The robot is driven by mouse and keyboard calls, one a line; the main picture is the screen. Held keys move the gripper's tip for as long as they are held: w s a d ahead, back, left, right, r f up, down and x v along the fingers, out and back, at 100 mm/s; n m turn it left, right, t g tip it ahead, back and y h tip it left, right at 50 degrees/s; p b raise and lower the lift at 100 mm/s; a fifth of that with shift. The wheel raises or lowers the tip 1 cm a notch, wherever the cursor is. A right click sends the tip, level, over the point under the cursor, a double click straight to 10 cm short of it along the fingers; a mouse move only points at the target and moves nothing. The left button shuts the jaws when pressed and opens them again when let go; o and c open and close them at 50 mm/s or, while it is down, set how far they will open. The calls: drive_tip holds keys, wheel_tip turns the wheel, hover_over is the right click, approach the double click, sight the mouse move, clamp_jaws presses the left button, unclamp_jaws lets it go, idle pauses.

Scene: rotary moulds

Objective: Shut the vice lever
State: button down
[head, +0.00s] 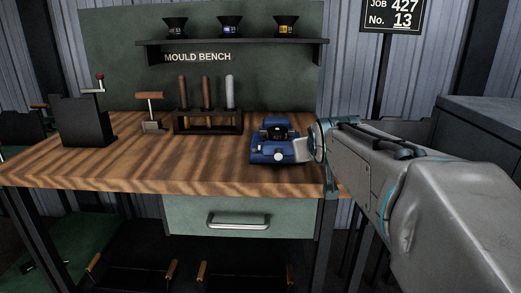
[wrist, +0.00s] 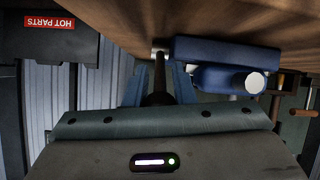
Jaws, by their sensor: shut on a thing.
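The blue vice (head: 268,154) stands near the front right edge of the wooden bench. It also shows in the wrist view (wrist: 225,52), with a pale round knob (wrist: 255,83) on it. My gripper (head: 303,150) is at the right side of the vice. In the wrist view my gripper (wrist: 158,68) has its two blue fingers closed around the dark vice lever (wrist: 160,90). A short metal end shows beyond the fingers, beside the vice. In the head view the lever is hidden by my gripper.
The bench (head: 160,165) carries a rack of handled tools (head: 207,122), a wooden-handled tool (head: 151,115) and a dark box with a crank (head: 88,120). A shelf (head: 232,42) with several dark cups hangs behind. A drawer (head: 222,212) is below the bench top. Clear wood lies left of the vice.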

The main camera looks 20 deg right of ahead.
drive_tip(key=shift+f, duration=0.25)
drive_tip(key=c, duration=1.5)
unclamp_jaws()
drive_tip(key=shift+s, duration=0.1)
drive_tip(key=shift+r, duration=0.1)
